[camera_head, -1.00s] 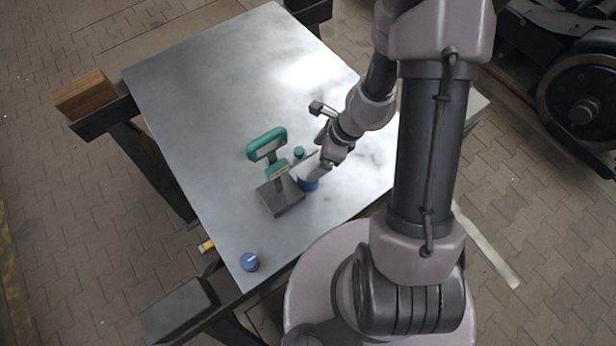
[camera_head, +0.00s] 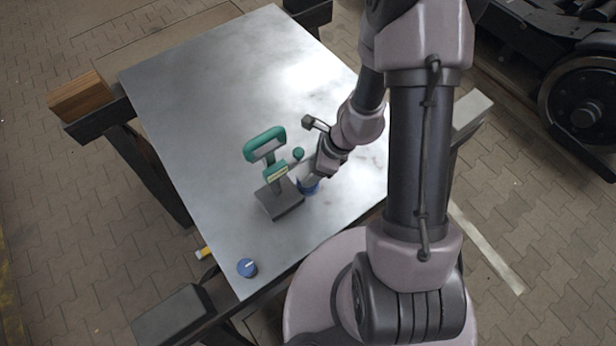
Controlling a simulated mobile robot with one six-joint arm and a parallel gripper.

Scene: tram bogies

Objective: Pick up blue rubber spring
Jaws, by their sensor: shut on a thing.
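A second blue round piece (camera_head: 247,268) with a pale mark on top stands alone near the front left corner.
The green-handled device (camera_head: 279,190) with a dark base stands close left of my gripper. A small green round piece (camera_head: 298,153) is just behind. The metal table (camera_head: 210,95) is bare toward the back. A wooden block (camera_head: 78,95) sits beyond its left edge.

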